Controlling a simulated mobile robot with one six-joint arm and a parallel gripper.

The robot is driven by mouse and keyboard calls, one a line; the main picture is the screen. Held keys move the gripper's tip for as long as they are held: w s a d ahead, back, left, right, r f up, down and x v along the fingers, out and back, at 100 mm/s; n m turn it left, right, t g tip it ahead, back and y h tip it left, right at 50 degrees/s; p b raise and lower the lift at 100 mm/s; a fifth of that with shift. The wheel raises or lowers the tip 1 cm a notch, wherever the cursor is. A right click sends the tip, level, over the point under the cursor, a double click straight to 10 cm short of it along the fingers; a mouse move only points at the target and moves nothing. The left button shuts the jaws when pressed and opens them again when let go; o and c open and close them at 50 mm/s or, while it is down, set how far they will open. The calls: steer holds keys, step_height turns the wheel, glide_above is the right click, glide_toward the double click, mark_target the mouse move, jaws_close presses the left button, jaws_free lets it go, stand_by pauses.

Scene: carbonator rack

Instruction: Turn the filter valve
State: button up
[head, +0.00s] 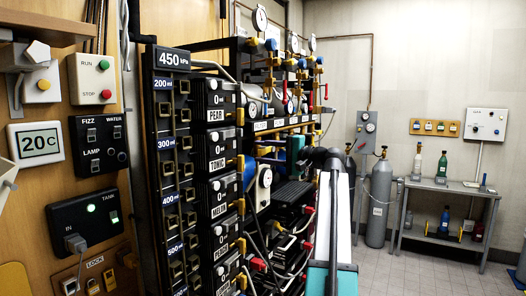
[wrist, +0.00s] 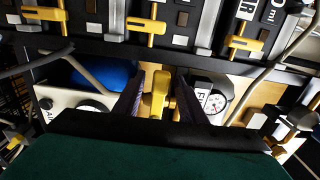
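In the wrist view a yellow valve handle (wrist: 158,92) stands between the two dark fingers of my gripper (wrist: 158,98). The fingers are apart, with narrow gaps beside the handle, and do not appear to grip it. A white label starting with "F" (wrist: 201,93) is just right of the handle, partly covered by the right finger. In the head view my gripper (head: 278,152) reaches into the rack from the right. Its fingertips and the handle are hard to make out there.
A round gauge (wrist: 217,103) sits right of the handle and a blue cylinder (wrist: 105,75) left of it. A dark rail with other yellow valves (wrist: 250,43) crosses above. Hoses run close by. In the head view, open floor lies right of the rack (head: 165,150), before a grey side table (head: 450,188).

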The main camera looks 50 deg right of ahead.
steer(key=shift+w, duration=0.1)
jaws_close()
